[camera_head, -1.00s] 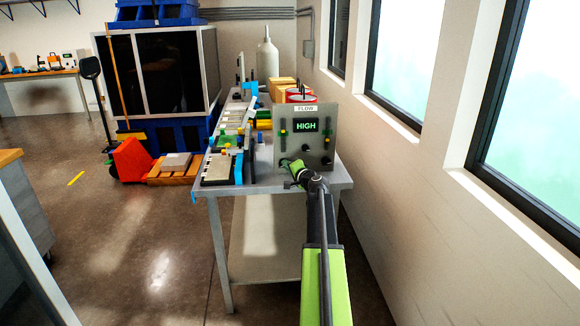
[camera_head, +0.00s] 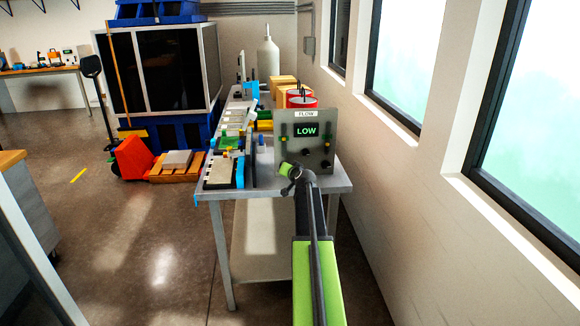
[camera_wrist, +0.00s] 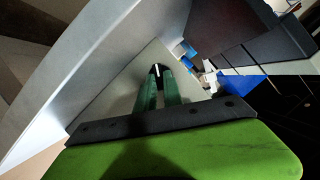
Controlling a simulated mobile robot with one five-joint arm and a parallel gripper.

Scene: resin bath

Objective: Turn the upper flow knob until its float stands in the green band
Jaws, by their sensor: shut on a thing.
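The grey flow panel (camera_head: 320,118) stands on the near end of the bench, and its display (camera_head: 306,131) reads LOW. A narrow gauge with a small green mark stands on each side of the display; the float heights are too small to read surely. Dark knobs show low on the panel, one at the middle (camera_head: 308,151) and one at the right (camera_head: 326,164). My gripper (camera_head: 286,168) is at the panel's lower left and hides part of it. In the wrist view its fingers are shut on a black knob (camera_wrist: 157,70) with a white mark.
The bench (camera_head: 325,186) has trays and small coloured parts on its left side. A red can (camera_head: 301,101) and a cardboard box stand behind the panel. The windowed wall is close on the right. A red pallet jack (camera_head: 132,158) stands on the floor at left.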

